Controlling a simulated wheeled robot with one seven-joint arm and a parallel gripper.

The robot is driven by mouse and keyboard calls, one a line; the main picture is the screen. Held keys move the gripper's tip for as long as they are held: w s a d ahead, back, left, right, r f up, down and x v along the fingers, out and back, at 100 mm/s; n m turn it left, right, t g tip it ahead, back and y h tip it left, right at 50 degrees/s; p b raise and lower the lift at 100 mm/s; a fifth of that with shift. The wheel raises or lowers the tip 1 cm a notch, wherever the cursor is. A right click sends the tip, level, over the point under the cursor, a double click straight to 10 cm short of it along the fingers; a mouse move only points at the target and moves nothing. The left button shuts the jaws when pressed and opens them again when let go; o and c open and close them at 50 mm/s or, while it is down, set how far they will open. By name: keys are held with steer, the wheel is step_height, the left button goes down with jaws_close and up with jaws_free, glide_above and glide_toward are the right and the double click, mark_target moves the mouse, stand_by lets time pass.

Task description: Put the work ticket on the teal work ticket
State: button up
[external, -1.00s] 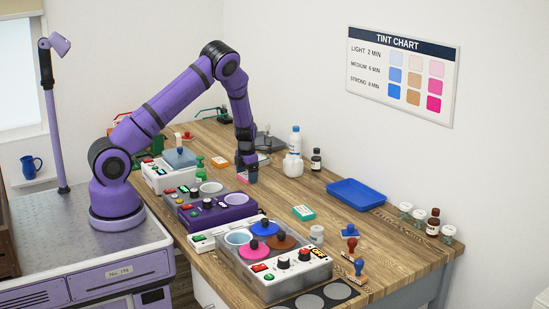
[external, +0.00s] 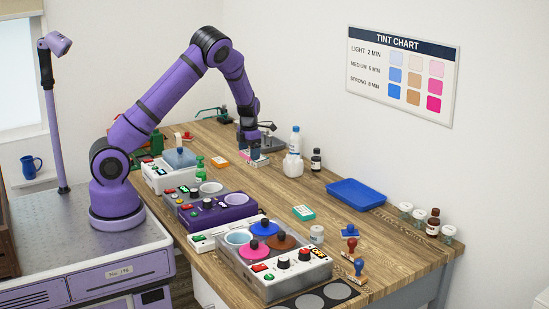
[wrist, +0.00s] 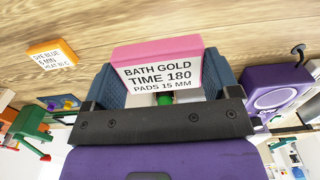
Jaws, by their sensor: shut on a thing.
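My gripper (external: 252,153) is shut on a pink work ticket (wrist: 160,52), a block with a white face lettered "BATH GOLD TIME 180 PADS 15 MM". In the wrist view the ticket sits between the two blue-grey fingers. In the external view the held ticket (external: 260,160) is small and partly hidden by the fingers, near the far part of the bench. I cannot tell whether it is clear of the wood. The teal work ticket (external: 303,212) lies flat on the bench, nearer the camera and to the right of my gripper. It is not seen in the wrist view.
An orange ticket (external: 220,161) lies left of my gripper. A white bottle (external: 293,163) and a dark bottle (external: 316,160) stand to its right. A blue tray (external: 356,194) lies beyond the teal ticket, and a purple dye unit (external: 215,210) stands left. Bare wood (external: 265,192) separates them.

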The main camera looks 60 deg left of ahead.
steer(key=w+d+r+m, duration=0.1)
steer(key=w+d+m, duration=0.1)
steer(key=d, duration=0.7)
steer(key=w+d+m, duration=0.1)
steer(key=d+m, duration=0.2)
steer(key=d, duration=0.6)
steer(key=m, duration=0.4)
glide_above(304, 210)
step_height(304, 210, down, 9)
steer(key=shift+r, duration=0.1)
steer(key=shift+f, duration=0.2)
steer(key=o, duration=0.7)
steer(key=shift+o, duration=0.4)
